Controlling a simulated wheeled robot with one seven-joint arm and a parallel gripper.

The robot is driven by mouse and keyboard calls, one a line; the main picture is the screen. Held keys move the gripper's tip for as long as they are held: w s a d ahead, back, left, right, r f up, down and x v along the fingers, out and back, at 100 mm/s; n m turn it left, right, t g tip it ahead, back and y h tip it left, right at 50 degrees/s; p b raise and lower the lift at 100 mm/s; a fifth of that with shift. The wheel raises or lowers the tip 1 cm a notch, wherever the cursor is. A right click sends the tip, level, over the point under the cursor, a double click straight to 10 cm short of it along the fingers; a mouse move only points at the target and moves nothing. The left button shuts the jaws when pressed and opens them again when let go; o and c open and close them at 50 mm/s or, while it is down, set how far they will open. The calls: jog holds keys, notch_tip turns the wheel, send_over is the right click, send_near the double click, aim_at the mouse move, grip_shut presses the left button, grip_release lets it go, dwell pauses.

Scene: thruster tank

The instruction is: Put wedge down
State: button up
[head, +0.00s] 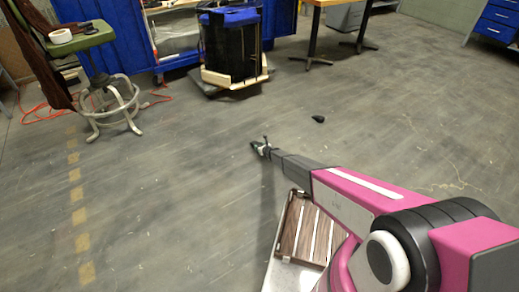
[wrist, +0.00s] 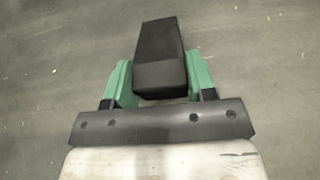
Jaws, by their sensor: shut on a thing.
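The wedge (wrist: 160,55) is a black tapering block in the wrist view, its narrower end pointing up the picture. My gripper (wrist: 160,88) has green fingers on both sides of its wider end and is shut on it. In the head view my gripper (head: 263,148) is small, at the end of my outstretched arm, over the grey floor. The wedge (head: 254,145) shows there only as a small dark tip. Bare floor shows around the wedge in the wrist view. I cannot tell its height above the floor.
A small dark object (head: 318,119) lies on the floor beyond and right of my gripper. A black bin (head: 230,50) on a wooden base, a green chair (head: 82,40) and a table (head: 345,3) stand farther back. A slatted wooden piece (head: 309,232) is under my arm.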

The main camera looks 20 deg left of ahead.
jog(key=shift+f, duration=0.65)
jog(key=shift+f, duration=0.1)
jog(key=shift+f, duration=0.1)
jog(key=o, duration=1)
